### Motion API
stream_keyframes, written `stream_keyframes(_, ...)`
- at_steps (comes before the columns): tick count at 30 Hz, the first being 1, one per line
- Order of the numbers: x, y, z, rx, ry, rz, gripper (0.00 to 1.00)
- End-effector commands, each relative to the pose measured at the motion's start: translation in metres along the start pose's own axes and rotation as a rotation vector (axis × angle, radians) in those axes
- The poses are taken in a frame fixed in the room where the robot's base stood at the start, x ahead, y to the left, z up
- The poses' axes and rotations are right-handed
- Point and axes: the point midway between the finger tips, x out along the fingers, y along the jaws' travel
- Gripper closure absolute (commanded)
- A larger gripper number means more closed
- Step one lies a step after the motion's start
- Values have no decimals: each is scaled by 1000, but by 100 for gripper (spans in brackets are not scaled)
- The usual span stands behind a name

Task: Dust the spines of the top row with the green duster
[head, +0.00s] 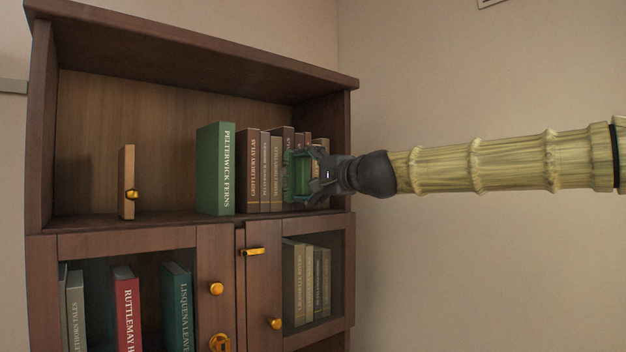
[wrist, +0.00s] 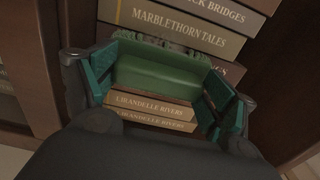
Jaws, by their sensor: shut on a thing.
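The green duster (wrist: 158,72) is held between the two fingers of my gripper (wrist: 158,88), with its fuzzy edge facing the book spines. In the head view my gripper (head: 305,174) is at the right end of the top row, in front of the books there. The top row holds a thick green book (head: 215,169), Pelterwick Ferns, and several brown and grey books (head: 264,172) to its right. In the wrist view the duster lies across the spines, just below Marblethorn Tales (wrist: 188,30). I cannot tell whether it touches them. My gripper hides part of the right-hand books.
The bookcase's right side wall (head: 349,130) is close to my gripper. Below are cabinet doors with gold knobs (head: 216,288) and books behind openings.

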Motion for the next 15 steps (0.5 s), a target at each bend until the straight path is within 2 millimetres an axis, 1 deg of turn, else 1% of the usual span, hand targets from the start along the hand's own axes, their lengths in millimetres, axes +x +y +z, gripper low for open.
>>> stream_keyframes(3,0,1,6,0,0,0,35)
stream_keyframes(10,0,0,12,0,-1,0,35)
stream_keyframes(15,0,0,23,-1,-1,0,35)
